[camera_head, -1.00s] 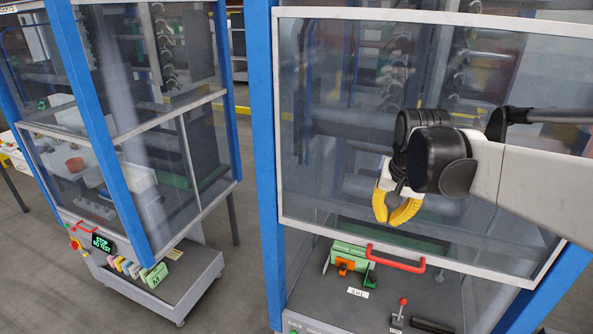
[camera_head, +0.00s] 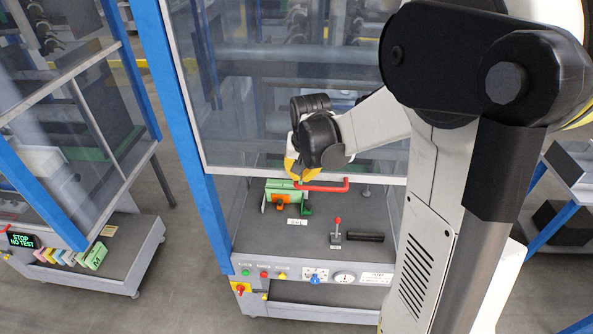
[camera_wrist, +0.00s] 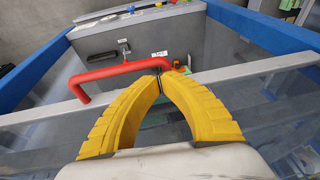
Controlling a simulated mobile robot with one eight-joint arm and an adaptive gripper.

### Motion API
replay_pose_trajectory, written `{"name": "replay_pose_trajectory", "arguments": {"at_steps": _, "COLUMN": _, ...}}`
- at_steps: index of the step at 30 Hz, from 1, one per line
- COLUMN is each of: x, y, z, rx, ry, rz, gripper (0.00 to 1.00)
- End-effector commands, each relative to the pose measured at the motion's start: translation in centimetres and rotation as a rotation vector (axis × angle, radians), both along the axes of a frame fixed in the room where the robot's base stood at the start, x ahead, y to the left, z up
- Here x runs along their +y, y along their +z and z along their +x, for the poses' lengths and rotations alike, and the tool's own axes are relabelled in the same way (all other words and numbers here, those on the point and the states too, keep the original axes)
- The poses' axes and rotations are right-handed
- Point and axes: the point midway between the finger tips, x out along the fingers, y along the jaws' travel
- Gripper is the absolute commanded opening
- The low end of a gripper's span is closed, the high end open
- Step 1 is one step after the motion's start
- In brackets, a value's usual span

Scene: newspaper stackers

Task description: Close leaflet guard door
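The guard door (camera_head: 300,110) is a clear panel in a light grey frame on the blue-posted machine. Its lower edge stands above an open gap. A red bar handle (camera_head: 325,186) is fixed at that edge; it also shows in the wrist view (camera_wrist: 118,70). My gripper (camera_head: 290,172) has yellow fingers at the handle's left end in the head view. In the wrist view the fingertips (camera_wrist: 161,77) meet or nearly meet, overlapping the handle's right end. No handle is visibly clasped between them; contact is unclear.
Below the door, the bench (camera_head: 270,240) holds a green block (camera_head: 285,188) with orange parts, a red-knobbed lever (camera_head: 337,230) and a dark bar (camera_head: 365,237). Buttons line the front panel (camera_head: 310,272). A second machine (camera_head: 100,255) with a lit display stands left, across a floor gap.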

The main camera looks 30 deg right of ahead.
Motion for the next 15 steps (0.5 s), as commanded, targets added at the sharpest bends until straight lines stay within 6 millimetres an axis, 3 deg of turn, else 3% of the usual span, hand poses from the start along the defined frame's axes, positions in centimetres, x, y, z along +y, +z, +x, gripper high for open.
{"name": "replay_pose_trajectory", "arguments": {"at_steps": 15, "x": 0.08, "y": -0.79, "z": 0.05, "rx": 0.000, "ry": 0.000, "rz": 0.000, "gripper": 0.00}}
